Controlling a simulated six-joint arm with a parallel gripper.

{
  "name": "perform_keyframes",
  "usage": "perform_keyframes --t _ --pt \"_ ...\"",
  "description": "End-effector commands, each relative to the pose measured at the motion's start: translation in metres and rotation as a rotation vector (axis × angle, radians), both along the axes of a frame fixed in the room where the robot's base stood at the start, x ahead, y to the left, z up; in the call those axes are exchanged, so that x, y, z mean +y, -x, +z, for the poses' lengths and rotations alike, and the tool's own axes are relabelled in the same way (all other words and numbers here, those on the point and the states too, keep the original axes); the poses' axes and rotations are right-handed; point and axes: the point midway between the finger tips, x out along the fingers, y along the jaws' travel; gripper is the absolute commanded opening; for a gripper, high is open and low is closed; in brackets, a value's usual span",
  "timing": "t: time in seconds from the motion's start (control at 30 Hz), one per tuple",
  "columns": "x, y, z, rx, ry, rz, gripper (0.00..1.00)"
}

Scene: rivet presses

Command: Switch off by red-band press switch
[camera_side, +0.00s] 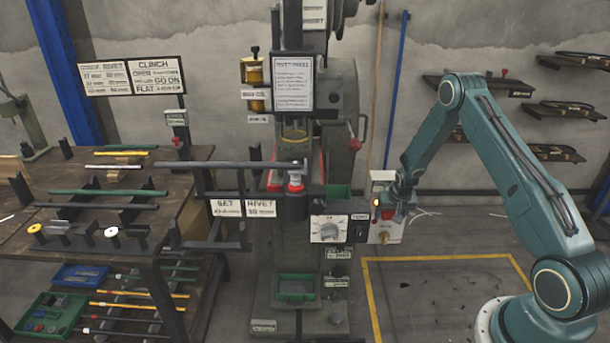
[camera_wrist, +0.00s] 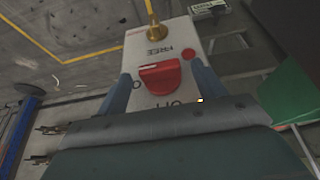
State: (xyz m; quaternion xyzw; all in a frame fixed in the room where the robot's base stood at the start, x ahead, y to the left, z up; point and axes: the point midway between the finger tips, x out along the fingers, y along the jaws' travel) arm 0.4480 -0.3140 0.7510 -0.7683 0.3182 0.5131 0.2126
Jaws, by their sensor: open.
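A pale switch box (camera_side: 384,181) stands right of the press. In the wrist view, the box's plate (camera_wrist: 188,38) fills the middle, with a red rotary knob (camera_wrist: 160,77) and upside-down lettering that reads FREE on the far side. Lettering on the near side is partly hidden by my gripper. The knob's raised bar lies roughly crosswise in that picture. My gripper (camera_wrist: 163,85) is open, its blue fingers on either side of the knob. Contact with it cannot be told. In the side view my gripper (camera_side: 394,205) is at the box and covers part of it.
The rivet press (camera_side: 300,240) stands at centre, with a white dial panel (camera_side: 328,229) left of the switch box. A brass fitting (camera_wrist: 157,33) sticks out of the box. A workbench (camera_side: 190,155) with rods is at left.

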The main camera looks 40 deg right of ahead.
Motion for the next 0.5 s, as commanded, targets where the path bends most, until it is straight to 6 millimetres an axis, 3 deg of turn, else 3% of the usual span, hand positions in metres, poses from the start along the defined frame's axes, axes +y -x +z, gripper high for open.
perform_keyframes --t 0.1,0.33,0.5 --pt "0.0001 0.0001 0.0000 0.000 0.000 0.000 0.67" --pt "0.0001 0.0001 0.0001 0.000 0.000 0.000 0.24" --pt "0.0007 -0.0003 -0.0001 0.006 0.005 0.001 0.24"
